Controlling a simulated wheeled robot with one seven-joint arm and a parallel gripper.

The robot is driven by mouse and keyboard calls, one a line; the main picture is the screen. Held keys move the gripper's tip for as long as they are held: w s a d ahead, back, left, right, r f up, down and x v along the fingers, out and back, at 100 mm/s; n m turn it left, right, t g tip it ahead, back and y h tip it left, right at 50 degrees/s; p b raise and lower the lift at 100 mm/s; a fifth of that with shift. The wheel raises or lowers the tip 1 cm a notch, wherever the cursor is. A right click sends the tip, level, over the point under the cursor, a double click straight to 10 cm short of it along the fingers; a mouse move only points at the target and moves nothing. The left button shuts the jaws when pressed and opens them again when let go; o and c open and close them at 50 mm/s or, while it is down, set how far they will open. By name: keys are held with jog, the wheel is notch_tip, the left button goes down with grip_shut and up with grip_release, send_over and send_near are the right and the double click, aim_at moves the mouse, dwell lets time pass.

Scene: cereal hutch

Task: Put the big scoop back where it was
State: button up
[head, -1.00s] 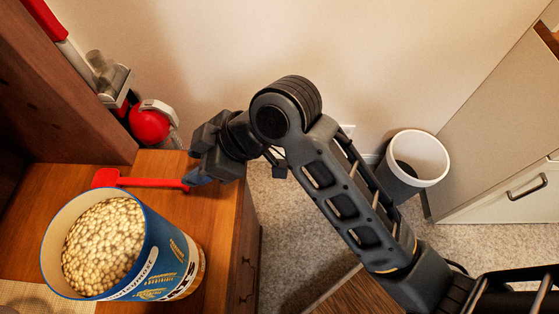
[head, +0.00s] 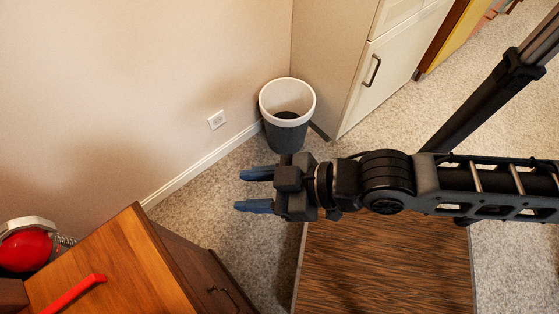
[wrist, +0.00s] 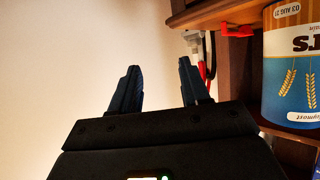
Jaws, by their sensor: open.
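The big scoop (head: 75,293) is red and lies on the wooden cabinet top. In the head view only part of its handle shows at the lower left, and the picture edge cuts off the rest. A small red piece in the wrist view (wrist: 237,30), beside the tub, looks like the same scoop. My gripper (head: 255,190) is open and empty, with its two blue fingers apart. It hangs over the floor, right of the cabinet and well clear of the scoop. The wrist view also shows the spread fingers (wrist: 158,75) with nothing between them.
The wooden cabinet (head: 135,262) is at the lower left. A blue cereal tub (wrist: 291,70) appears inverted in the wrist view. A white-rimmed bin (head: 287,115) stands by the wall and a pale cupboard (head: 375,75). A red-and-white appliance (head: 30,245) is at the left.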

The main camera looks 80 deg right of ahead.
jog(key=s+d+r+m+t+h, duration=0.1)
jog(key=s+r+t, duration=0.1)
jog(key=s+r, duration=0.5)
jog(key=shift+s+d+r, duration=0.35)
jog(key=shift+s, duration=0.3)
jog(key=shift+w+f, duration=0.1)
jog(key=shift+f, duration=0.05)
dwell(0.8)
